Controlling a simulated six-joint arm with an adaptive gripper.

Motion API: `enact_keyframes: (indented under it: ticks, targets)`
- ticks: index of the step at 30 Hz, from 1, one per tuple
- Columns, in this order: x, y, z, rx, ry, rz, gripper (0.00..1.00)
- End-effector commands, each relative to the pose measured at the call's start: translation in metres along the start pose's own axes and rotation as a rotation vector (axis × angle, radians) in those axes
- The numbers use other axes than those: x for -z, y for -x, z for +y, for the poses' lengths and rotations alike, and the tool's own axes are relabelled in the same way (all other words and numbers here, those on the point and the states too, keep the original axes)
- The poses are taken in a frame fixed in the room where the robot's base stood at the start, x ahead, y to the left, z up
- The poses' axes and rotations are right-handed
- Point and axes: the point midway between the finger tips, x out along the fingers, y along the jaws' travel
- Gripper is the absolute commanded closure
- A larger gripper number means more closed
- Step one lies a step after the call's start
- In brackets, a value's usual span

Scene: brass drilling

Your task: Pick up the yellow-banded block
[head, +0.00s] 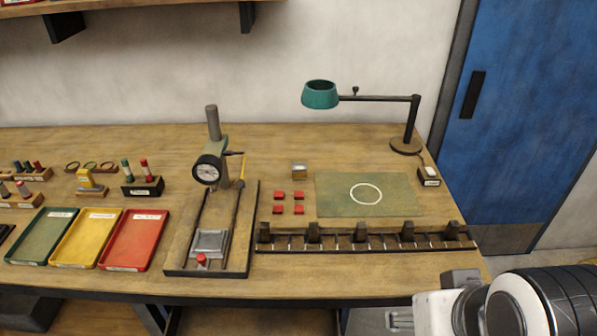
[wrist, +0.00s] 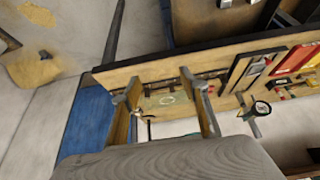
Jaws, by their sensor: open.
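I cannot make out the block in the wrist view. In the head view only part of my arm shows at the bottom right, and the fingers are out of sight.
A dial gauge stand (head: 208,170) rises left of the block. A dark slotted rack (head: 366,247) runs along the bench front. A teal lamp (head: 320,95) reaches over the back right. Green, yellow and red trays (head: 134,240) lie at left.

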Motion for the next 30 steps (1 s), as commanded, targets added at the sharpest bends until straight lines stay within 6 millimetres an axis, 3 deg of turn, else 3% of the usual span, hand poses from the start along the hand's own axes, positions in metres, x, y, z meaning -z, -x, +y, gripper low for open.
enact_keyframes:
  ticks: [7,8,20,30]
  targets:
    - [0.000,0.000,0.000,0.000,0.000,0.000,0.56]
    - [0.000,0.000,0.000,0.000,0.000,0.000,0.49]
    - [0.001,0.000,0.000,0.001,0.001,0.001,0.49]
    - [0.033,-0.008,-0.009,0.024,0.013,0.034,0.49]
